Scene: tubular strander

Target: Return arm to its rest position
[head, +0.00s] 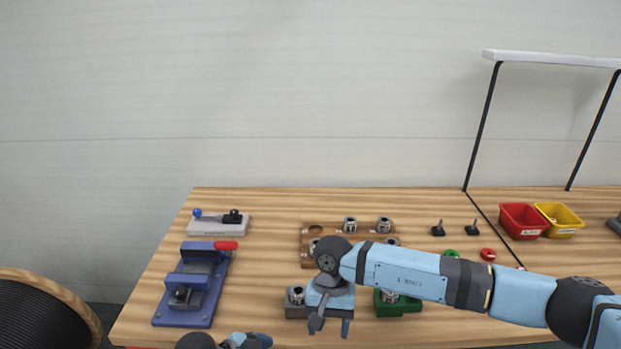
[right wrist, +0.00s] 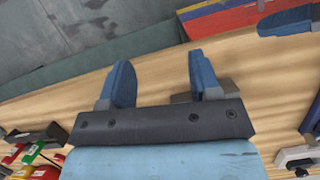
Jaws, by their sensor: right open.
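My right arm reaches in from the right in the head view, over the front of the wooden table (head: 260,265). My right gripper (head: 331,325) points down near the table's front edge, between a grey block (head: 296,308) and a green block (head: 408,305). In the right wrist view the right gripper (right wrist: 160,78) has its two blue fingers apart, with nothing between them but bare wood behind. Part of my left arm (head: 245,341) shows at the bottom edge of the head view; its fingers cannot be made out.
A blue fixture with a red handle (head: 190,310) stands on the left, behind it a grey plate (head: 215,228). A brown rack (head: 310,230) holds metal fittings. Red (head: 522,222) and yellow (head: 560,218) bins stand right. A black cable reel (head: 40,315) is at lower left.

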